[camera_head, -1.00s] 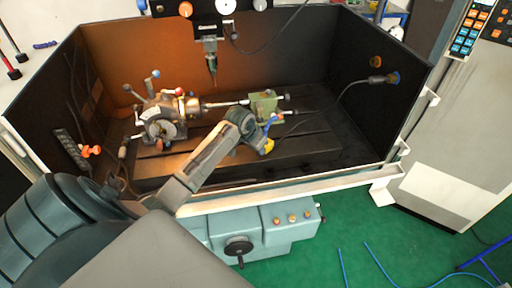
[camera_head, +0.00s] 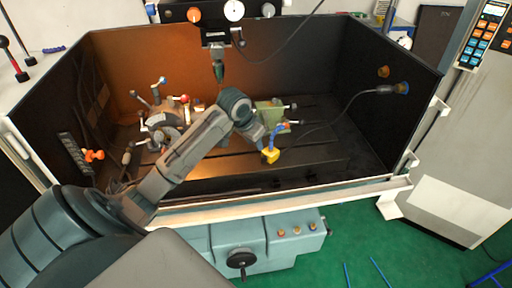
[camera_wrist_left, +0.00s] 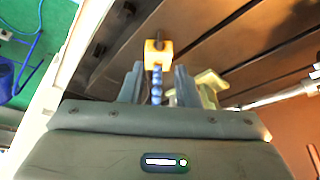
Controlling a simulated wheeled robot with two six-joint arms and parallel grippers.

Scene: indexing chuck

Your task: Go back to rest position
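The indexing chuck (camera_head: 160,122), with ball-ended handles, sits on the left of the machine bed; my left arm hides its right part and the bar beyond. A green tailstock block (camera_head: 270,112) stands to its right. My left arm reaches over the front rim into the enclosure. Its gripper (camera_wrist_left: 158,72) has its two fingers apart in the left wrist view. A blue segmented hose (camera_wrist_left: 157,88) with an orange-yellow nozzle (camera_wrist_left: 158,54) shows between and beyond the fingers; I see no grip on it. My right gripper is not in view.
Dark enclosure walls (camera_head: 115,70) surround the slotted bed (camera_head: 320,150). A pale rim (camera_head: 290,196) runs along the front. A tool head (camera_head: 216,55) hangs above the bed. A grey control cabinet (camera_head: 455,140) stands at the right. Green floor (camera_head: 350,245) is open in front.

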